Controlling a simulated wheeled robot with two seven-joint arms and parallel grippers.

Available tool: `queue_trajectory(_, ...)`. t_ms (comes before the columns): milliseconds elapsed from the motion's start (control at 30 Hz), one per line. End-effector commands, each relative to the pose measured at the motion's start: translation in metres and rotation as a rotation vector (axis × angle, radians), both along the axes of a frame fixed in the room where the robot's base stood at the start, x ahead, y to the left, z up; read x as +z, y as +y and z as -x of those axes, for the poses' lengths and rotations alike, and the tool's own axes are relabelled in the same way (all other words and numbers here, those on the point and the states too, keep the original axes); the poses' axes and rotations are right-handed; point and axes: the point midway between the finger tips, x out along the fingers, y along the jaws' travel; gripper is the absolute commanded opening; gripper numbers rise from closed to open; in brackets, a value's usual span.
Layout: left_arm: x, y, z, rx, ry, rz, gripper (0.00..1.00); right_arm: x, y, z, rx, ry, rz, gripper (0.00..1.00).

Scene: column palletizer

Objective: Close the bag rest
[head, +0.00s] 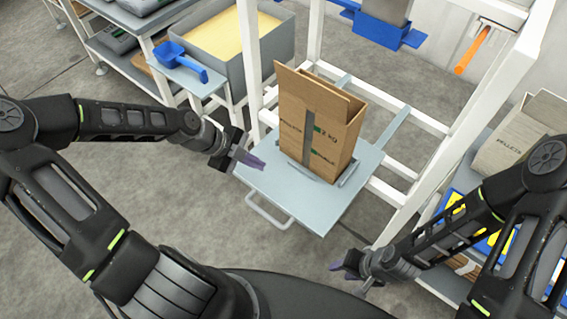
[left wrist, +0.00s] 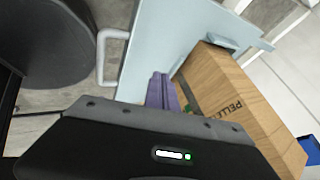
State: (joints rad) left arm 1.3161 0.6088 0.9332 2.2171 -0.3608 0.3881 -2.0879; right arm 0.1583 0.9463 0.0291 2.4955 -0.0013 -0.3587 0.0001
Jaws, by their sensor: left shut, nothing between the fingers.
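The bag rest (head: 272,188) is a light grey-blue plate on rails, with a bar handle (head: 268,216) at its front edge. It is pulled out of the white frame toward me. An open-topped brown cardboard pellet box (head: 335,137) stands upright on it. My left gripper (head: 249,159) is shut and empty at the plate's left edge, left of the box. In the left wrist view its purple fingers (left wrist: 162,92) are together over the plate (left wrist: 165,40), close to the box (left wrist: 235,100). My right gripper (head: 346,268) is low at the right, clear of the plate; its finger opening is unclear.
White frame posts (head: 252,60) flank the rest. A grey bin (head: 225,45) of pale material and a blue scoop (head: 182,62) are at the upper left. Another cardboard box (head: 520,135) stands on a shelf at right. The floor before the handle is clear.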

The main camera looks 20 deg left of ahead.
Motion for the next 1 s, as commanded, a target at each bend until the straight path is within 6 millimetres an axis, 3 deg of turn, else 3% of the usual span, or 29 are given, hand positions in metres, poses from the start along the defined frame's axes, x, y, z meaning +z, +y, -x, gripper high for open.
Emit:
queue_trajectory(400, -0.066, -0.044, -0.024, -0.006, -0.001, 0.001, 0.0, -0.023, 0.0, 0.0, 0.001, 0.0, 0.001, 0.36)
queue_trajectory(700, -0.065, -0.056, -0.058, 0.0, -0.001, 0.0, 0.0, -0.02, 0.0, 0.0, 0.001, 0.0, 0.001, 0.36)
queue_trajectory(1000, -0.065, -0.057, -0.061, 0.0, 0.0, -0.001, 0.0, -0.02, 0.0, 0.0, 0.001, 0.0, 0.001, 0.36)
